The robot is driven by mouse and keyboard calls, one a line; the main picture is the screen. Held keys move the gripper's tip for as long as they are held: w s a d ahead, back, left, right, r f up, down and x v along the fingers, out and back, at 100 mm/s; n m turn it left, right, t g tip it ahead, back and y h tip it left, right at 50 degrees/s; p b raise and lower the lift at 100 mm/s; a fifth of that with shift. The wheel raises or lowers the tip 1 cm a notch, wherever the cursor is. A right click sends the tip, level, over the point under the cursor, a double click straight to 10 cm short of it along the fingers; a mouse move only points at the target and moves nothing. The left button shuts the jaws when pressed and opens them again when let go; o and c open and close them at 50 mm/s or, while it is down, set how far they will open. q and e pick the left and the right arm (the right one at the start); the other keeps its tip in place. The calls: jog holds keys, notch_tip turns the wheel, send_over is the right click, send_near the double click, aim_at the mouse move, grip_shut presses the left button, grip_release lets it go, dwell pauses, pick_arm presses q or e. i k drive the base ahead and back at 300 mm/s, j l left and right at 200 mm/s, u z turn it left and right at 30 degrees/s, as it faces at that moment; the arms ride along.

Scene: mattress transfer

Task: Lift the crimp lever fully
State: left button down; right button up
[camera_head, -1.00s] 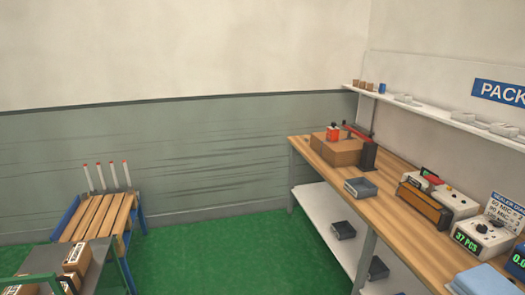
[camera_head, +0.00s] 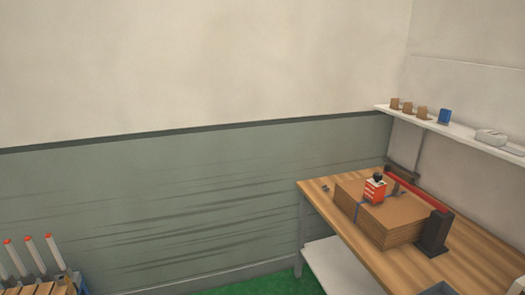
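A device with a long red lever (camera_head: 418,191) stands on the workbench at the right, behind and beside a stack of brown cardboard (camera_head: 385,219). The red lever lies low and slants between a dark post (camera_head: 435,233) at its near right end and a dark part at its far end. I cannot tell which of these the crimp lever is. Neither of my grippers is in view.
The wooden workbench (camera_head: 470,262) runs along the right wall, with a lower shelf (camera_head: 335,268) beneath. A wall shelf (camera_head: 455,131) above it holds brown cups, a blue item (camera_head: 445,116) and a white item. White posts with red tips (camera_head: 32,256) stand at the lower left. Green floor shows between.

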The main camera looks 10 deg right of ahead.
aim_at(399, 182)
jog(key=i+j+z, duration=0.15)
jog(key=i+z, duration=0.3)
jog(key=i, duration=0.15)
jog(key=i+j+z, duration=0.4)
jog(key=i, duration=0.2)
jog(key=i+j+z, duration=1.05)
jog(key=j+z, duration=0.15)
jog(key=j, duration=0.25)
jog(key=i+l, duration=0.25)
jog(key=i, duration=0.25)
